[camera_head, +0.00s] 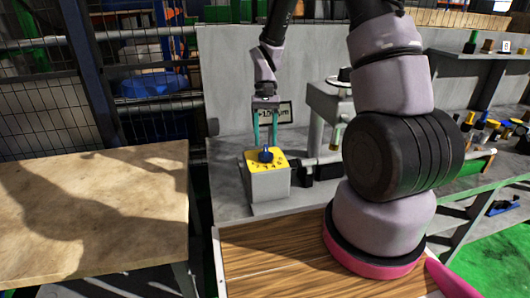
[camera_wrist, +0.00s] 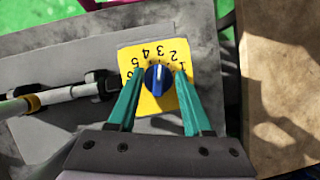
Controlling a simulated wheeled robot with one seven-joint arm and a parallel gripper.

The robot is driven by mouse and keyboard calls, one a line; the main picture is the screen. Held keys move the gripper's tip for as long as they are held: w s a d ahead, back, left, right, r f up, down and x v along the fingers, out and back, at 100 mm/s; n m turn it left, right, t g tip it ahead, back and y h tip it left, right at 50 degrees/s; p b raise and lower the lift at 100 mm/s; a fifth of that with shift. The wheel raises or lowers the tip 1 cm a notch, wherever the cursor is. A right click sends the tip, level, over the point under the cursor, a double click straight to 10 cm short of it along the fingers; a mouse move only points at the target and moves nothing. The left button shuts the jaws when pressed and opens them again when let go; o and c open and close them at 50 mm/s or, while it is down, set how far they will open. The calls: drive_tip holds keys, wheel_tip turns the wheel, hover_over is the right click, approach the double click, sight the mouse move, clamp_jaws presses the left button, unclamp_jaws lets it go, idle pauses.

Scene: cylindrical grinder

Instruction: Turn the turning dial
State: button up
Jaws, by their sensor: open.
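The turning dial (camera_head: 266,155) is a blue knob on a yellow plate (camera_head: 254,165) with numbers around it, on top of a grey box (camera_head: 270,184). In the wrist view the dial (camera_wrist: 157,79) has a pale pointer bar and sits on the yellow plate (camera_wrist: 170,50). My gripper (camera_head: 265,143) points down over the dial with its two teal fingers apart. In the wrist view the open gripper (camera_wrist: 159,78) has one finger on each side of the knob, with yellow showing between. I cannot tell how far the fingertips are above the plate.
A grey grinder body (camera_head: 327,105) with a horizontal shaft (camera_head: 318,160) stands right of the box. A sign (camera_head: 285,111) is behind my gripper. A bare wooden table (camera_head: 95,210) is at left. A shelf (camera_head: 480,65) with small items is at right.

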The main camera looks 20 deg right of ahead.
sight(266, 151)
drive_tip(key=shift+x, duration=2.4)
